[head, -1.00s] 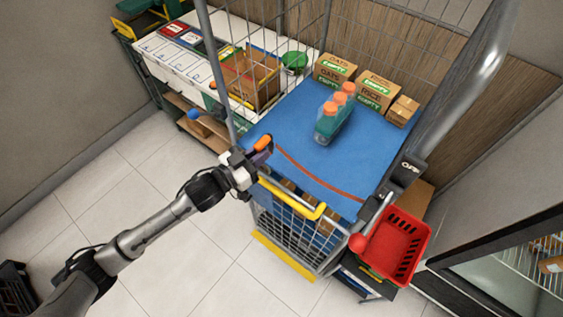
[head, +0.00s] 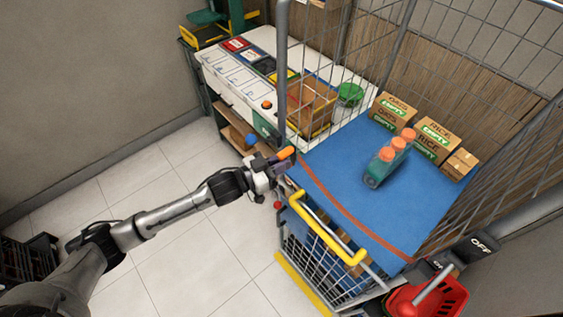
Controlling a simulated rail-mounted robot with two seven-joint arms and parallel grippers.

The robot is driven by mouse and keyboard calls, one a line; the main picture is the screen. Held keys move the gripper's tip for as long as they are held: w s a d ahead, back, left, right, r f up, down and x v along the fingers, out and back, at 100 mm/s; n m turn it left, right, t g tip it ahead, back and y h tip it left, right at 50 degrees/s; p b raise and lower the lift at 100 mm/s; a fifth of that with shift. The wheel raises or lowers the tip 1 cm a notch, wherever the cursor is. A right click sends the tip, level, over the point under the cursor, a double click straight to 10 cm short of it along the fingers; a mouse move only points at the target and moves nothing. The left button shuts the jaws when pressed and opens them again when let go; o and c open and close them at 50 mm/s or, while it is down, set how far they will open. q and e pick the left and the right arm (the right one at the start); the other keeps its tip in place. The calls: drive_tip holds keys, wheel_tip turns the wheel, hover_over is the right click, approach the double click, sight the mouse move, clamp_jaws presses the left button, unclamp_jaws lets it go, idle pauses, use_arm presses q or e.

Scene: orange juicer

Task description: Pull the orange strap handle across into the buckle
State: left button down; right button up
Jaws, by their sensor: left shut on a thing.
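My left gripper (head: 276,160) is shut on the orange strap handle (head: 286,153) at the left front corner of the blue-topped cage trolley, beside its upright post. The jaws hide part of the handle. A thin reddish-brown strap (head: 345,211) lies across the front of the blue top, from near the handle to the right front corner. A dark fitting (head: 420,271) at that corner may be the buckle; it is too small to be sure. The handle is at the opposite end from it. My right gripper is out of view.
A yellow bar (head: 325,228) runs along the trolley front. A red basket (head: 428,298) is at lower right. A white workbench (head: 235,75) stands behind left.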

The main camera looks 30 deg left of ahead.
use_arm(q)
drive_tip(key=c, duration=1.2)
unclamp_jaws()
